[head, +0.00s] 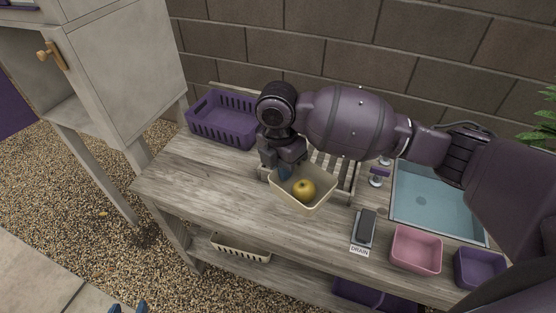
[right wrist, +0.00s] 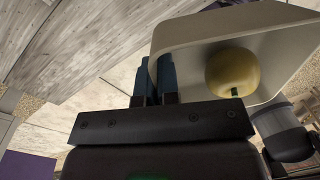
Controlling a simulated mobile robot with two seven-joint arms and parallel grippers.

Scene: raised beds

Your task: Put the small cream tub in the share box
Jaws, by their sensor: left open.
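The small cream tub (head: 312,205) holds a yellow apple (head: 304,188) and is over the middle of the wooden bench. My right gripper (head: 285,170) is at its far left rim, its blue fingers shut on the tub's wall. In the right wrist view the fingers (right wrist: 158,80) are close together at the edge of the tub (right wrist: 190,48). I cannot tell whether the tub touches the bench. My left gripper (head: 128,308) shows only its blue fingertips at the bottom edge, apart and empty. No box with a readable share label shows; a purple slatted crate (head: 222,125) stands at the bench's back left.
A slatted rack (head: 345,180) is behind the tub. To the right are a water-filled basin (head: 435,195), a dark item by a DRAIN label (head: 360,249), a pink tub (head: 416,250) and a purple tub (head: 480,268). A cream basket (head: 240,247) sits below. The bench's left is clear.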

